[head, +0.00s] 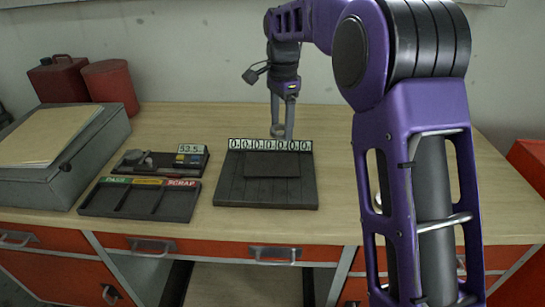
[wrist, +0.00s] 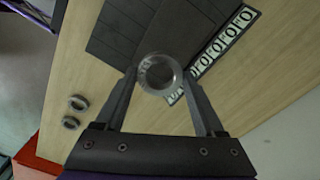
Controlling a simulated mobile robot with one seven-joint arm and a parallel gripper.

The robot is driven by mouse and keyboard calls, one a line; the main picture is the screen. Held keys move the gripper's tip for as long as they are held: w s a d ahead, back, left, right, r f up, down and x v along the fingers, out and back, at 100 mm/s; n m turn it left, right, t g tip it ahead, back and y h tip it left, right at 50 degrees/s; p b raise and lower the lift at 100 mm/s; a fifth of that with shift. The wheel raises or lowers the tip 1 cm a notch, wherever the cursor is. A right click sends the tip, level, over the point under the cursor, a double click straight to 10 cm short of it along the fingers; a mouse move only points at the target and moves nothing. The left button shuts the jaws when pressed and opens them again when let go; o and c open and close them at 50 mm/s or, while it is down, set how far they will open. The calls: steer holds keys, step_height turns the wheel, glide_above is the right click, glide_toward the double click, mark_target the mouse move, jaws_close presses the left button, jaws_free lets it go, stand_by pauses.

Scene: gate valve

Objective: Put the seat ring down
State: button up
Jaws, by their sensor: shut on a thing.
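A metal seat ring (wrist: 146,85) is held between the fingertips of my gripper (wrist: 159,75) in the wrist view, its round opening facing the camera. In the head view my gripper (head: 280,128) points down just behind the strip of white zero labels (head: 270,145) on the dark slotted board (head: 266,193). The ring is small there and partly hidden by the label strip. I cannot tell whether the ring touches the bench. The dark board and labels also show in the wrist view, beyond the ring.
A sorting tray (head: 140,200) with labelled compartments, including SCRAP, lies left of the board. A gauge with a display (head: 160,162) stands behind it. Two more rings (wrist: 78,103) lie on the wooden bench in the wrist view. Grey case (head: 60,160) and red cans (head: 112,85) stand left.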

mark_target(272, 126)
steer(key=shift+w+a+f, duration=0.1)
steer(key=shift+w+a, duration=0.15)
steer(key=shift+a, duration=0.35)
steer(key=shift+w+a+f, duration=0.1)
steer(key=shift+w+a, duration=0.1)
steer(key=shift+a, duration=0.4)
step_height(272, 126, down, 5)
steer(key=shift+f, duration=0.2)
steer(key=shift+f+b, duration=0.3)
steer(key=shift+f, duration=1.7)
steer(key=shift+f, duration=0.25)
steer(key=o, duration=1.6)
steer(key=shift+r, duration=0.1)
steer(key=shift+c, duration=0.2)
step_height(272, 126, up, 12)
steer(key=shift+r+p, duration=0.15)
steer(key=shift+p, duration=0.25)
